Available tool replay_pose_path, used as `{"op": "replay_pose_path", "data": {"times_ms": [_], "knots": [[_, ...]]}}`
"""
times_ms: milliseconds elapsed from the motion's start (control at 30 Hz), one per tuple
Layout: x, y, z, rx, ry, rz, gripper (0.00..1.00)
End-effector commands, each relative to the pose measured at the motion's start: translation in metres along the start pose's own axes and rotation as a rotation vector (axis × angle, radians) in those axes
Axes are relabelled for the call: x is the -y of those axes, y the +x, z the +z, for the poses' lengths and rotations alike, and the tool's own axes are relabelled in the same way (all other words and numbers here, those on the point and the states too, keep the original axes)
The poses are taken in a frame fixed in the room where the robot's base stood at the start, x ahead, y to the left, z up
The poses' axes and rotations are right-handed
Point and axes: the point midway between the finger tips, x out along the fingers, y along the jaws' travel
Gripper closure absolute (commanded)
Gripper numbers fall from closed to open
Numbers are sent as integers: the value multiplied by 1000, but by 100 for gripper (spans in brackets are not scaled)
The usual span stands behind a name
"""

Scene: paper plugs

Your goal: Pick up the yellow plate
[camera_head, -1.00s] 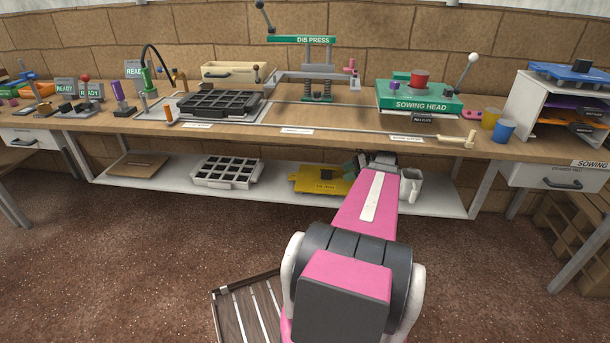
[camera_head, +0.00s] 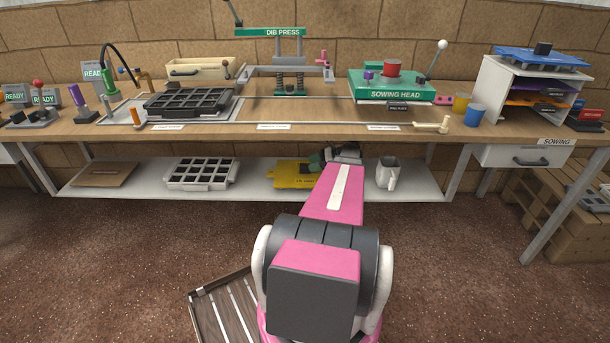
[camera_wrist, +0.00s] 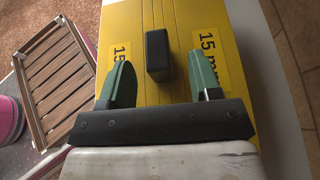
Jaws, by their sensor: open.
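The yellow plate (camera_head: 292,174) lies on the white lower shelf under the bench, partly hidden by my arm in the head view. In the wrist view the yellow plate (camera_wrist: 178,30) fills the middle, with "15 mm" labels and a black block-shaped handle (camera_wrist: 158,55) standing on it. My gripper (camera_wrist: 160,85) is open, its two green fingers apart on the left and right of the black handle, not closed on it. In the head view my gripper (camera_head: 325,157) is over the right part of the plate, mostly hidden behind my arm.
On the lower shelf (camera_head: 140,191), a grey cell tray (camera_head: 202,173) and a brown board (camera_head: 104,174) lie left of the plate, and a white mug (camera_head: 388,173) stands to the right. The bench top (camera_head: 330,137) overhangs the shelf. A slatted wooden crate (camera_head: 224,308) is on the floor.

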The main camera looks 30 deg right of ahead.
Motion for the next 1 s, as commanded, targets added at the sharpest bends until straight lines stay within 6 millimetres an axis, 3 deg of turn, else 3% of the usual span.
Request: {"op": "replay_pose_path", "data": {"times_ms": [300, 533, 700, 1000], "knots": [[-2, 41, -1, 1, -1, 2, 43], [-2, 42, -1, 0, -1, 0, 43], [-2, 42, -1, 0, -1, 1, 98], [-2, 42, -1, 1, -1, 1, 100]]}}
